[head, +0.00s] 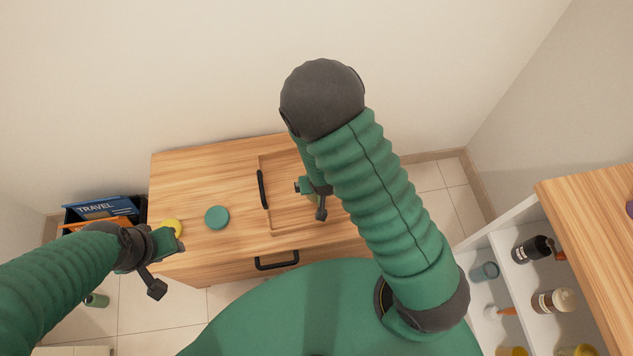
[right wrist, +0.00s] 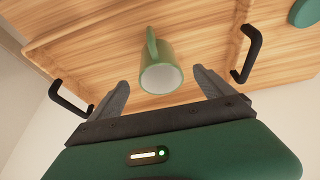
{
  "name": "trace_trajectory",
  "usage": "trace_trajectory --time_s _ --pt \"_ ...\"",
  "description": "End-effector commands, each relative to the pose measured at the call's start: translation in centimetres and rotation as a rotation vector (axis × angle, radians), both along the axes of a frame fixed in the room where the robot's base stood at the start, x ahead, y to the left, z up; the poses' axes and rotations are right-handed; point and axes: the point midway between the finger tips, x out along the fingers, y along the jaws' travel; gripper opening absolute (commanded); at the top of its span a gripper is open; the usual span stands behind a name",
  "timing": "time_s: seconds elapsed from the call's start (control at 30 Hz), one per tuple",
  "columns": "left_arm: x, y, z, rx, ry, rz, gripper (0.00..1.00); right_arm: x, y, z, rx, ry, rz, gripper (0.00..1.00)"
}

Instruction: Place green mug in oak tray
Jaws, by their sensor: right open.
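The green mug (right wrist: 152,58) is inside the oak tray (right wrist: 95,30) in the right wrist view, its pale open mouth facing the camera and its handle pointing up in the picture. My right gripper (right wrist: 160,79) is open, with one finger on each side of the mug and a gap to both. In the head view the oak tray (head: 281,227) lies on the cabinet, partly covered by my right arm, and the mug cannot be made out there. My left gripper (head: 170,243) hovers by the cabinet's left front corner; its jaw opening is unclear.
A dark box with books (head: 103,208) stands left of the cabinet. A white shelf unit with bottles (head: 533,249) stands at the right.

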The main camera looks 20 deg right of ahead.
Motion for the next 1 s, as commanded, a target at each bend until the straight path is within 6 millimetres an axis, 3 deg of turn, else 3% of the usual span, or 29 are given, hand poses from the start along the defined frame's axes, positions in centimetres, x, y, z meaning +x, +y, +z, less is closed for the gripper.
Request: trace_trajectory --time_s 0.03,0.27,0.43,0.6,0.7,1.0 --pt "0.0 0.0 0.6 0.0 0.0 0.0 0.36 -0.3 0.1 1.2 0.0 -0.001 0.001 0.92" --pt "0.0 0.0 0.9 0.0 0.0 0.0 0.36 -1.1 0.4 3.5 0.008 0.009 0.005 0.92" --pt "0.0 0.0 0.8 0.0 0.001 0.0 0.36 -2.3 0.6 8.8 0.039 0.06 0.065 0.92" --pt "0.0 0.0 0.8 0.0 0.0 0.0 0.36 -5.2 0.1 14.5 0.039 0.116 0.173 0.92" --pt "0.0 0.0 0.8 0.0 0.0 0.0 0.36 -6.7 -0.3 16.6 0.027 0.14 0.223 0.92" --pt "0.0 0.0 0.8 0.0 0.0 0.0 0.36 -7.9 -0.6 17.7 0.016 0.163 0.256 0.92"
